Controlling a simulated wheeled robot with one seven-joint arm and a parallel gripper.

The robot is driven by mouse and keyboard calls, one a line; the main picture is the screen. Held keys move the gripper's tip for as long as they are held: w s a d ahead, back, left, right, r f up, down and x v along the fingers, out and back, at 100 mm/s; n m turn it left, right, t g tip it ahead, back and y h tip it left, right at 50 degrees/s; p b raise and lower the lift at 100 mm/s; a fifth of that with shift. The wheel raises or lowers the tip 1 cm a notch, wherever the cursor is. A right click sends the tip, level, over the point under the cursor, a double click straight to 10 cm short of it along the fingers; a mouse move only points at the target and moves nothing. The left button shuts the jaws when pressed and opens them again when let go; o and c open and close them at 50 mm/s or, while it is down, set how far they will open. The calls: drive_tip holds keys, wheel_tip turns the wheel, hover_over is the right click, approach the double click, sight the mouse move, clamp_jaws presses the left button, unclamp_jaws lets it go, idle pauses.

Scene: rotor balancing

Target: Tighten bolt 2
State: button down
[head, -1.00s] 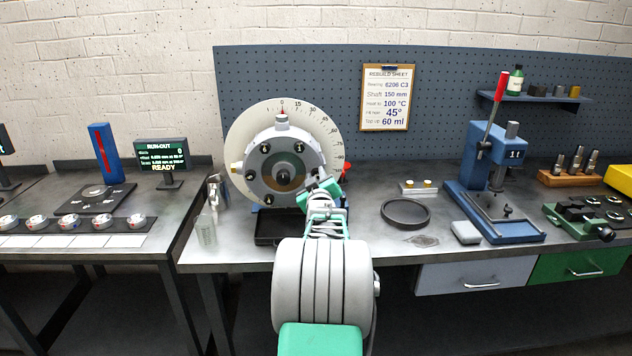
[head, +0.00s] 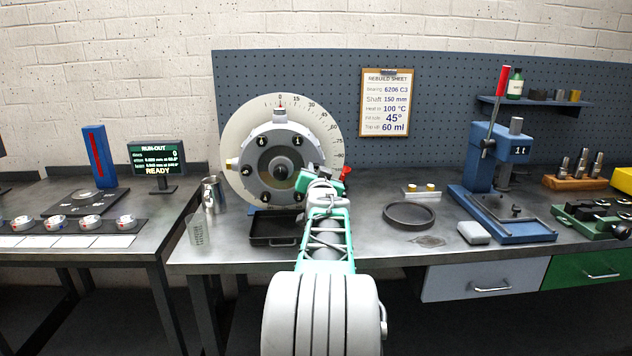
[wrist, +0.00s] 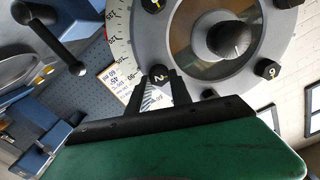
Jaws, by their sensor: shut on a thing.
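The rotor hub (head: 284,146) is a grey disc with black bolts around its face, in front of a round white degree dial (head: 240,130). Bolt 2 (wrist: 159,76) is a black head marked "2" in the wrist view. My gripper (wrist: 155,82) has its two dark fingers on either side of bolt 2, shut on it. In the head view my gripper (head: 308,178) is at the right side of the hub face and hides bolt 2. Bolt 1 (head: 297,141) shows at the hub's upper right.
A black tray (head: 270,242) lies below the rotor. A glass beaker (head: 197,230) and metal jug (head: 212,192) stand left of it. A dark ring (head: 409,215) and a blue press (head: 490,165) are to the right. The bench front between tray and ring is partly covered by my arm.

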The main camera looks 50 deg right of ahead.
drive_tip(key=m+b, duration=0.2)
drive_tip(key=m, duration=0.2)
drive_tip(key=m+b, duration=0.2)
drive_tip(key=m, duration=0.3)
drive_tip(key=m+b, duration=0.2)
drive_tip(key=m, duration=0.3)
drive_tip(key=shift+s+d+f, duration=0.15)
drive_tip(key=shift+f, duration=0.15)
idle(0.3)
drive_tip(key=c, duration=1.2)
unclamp_jaws()
drive_tip(key=shift+o, duration=0.2)
drive_tip(key=v, duration=0.8)
